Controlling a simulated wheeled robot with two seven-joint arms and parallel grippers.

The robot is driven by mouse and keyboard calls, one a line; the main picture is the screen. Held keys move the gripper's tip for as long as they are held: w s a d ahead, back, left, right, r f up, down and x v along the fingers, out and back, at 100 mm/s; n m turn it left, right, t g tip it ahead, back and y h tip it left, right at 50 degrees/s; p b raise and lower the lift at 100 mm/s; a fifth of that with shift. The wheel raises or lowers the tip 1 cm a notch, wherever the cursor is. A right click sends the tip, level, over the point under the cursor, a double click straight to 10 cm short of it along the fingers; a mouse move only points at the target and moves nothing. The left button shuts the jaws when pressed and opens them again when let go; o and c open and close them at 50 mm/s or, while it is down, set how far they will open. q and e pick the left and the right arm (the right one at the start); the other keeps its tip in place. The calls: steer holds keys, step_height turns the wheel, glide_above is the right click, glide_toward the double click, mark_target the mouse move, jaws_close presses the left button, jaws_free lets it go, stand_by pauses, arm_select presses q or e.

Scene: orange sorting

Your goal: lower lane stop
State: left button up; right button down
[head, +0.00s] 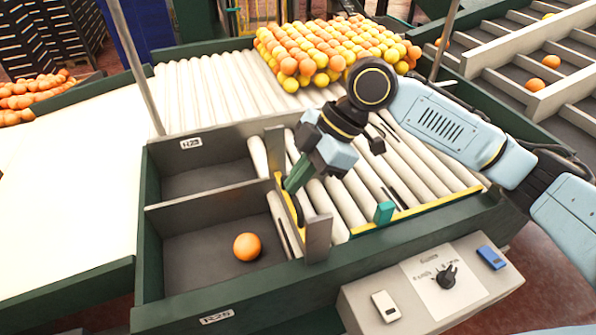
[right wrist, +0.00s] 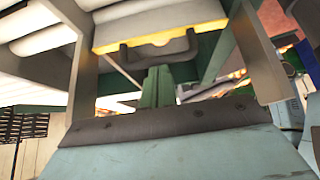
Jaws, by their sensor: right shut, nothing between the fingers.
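The lane stop (head: 286,205) is a plate with a yellow edge between two grey posts, where the roller lane meets the sorting bins. A dark handle (right wrist: 157,52) on its yellow edge shows in the right wrist view. My right gripper (head: 291,186) is at the stop, with its green fingers pointing down toward the handle. The fingers (right wrist: 158,86) are shut together and empty, close to the handle; I cannot tell whether they touch it. The gripper hides part of the stop in the head view. My left gripper is not in view.
An orange (head: 247,247) lies in the front bin (head: 185,265); the rear bin (head: 200,180) looks empty. Many oranges (head: 335,50) sit at the rollers' far end. A control box (head: 430,290) with a knob stands at front right. A teal block (head: 384,212) sits on the lane's yellow edge.

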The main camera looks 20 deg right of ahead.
steer(key=shift+s+f, duration=0.2)
steer(key=shift+f, duration=0.25)
steer(key=r+p, duration=0.1)
steer(key=p, duration=0.1)
steer(key=r+p, duration=0.1)
steer(key=r, duration=0.1)
steer(key=a+r+p, duration=0.1)
steer(key=r+p, duration=0.1)
steer(key=shift+r+p, duration=0.15)
steer(key=shift+p, duration=0.2)
steer(key=b+v, duration=0.1)
steer(key=v, duration=0.8)
steer(key=shift+w+d+r+b, duration=0.15)
steer(key=shift+w+d+b, duration=0.05)
steer(key=shift+d+b, duration=0.2)
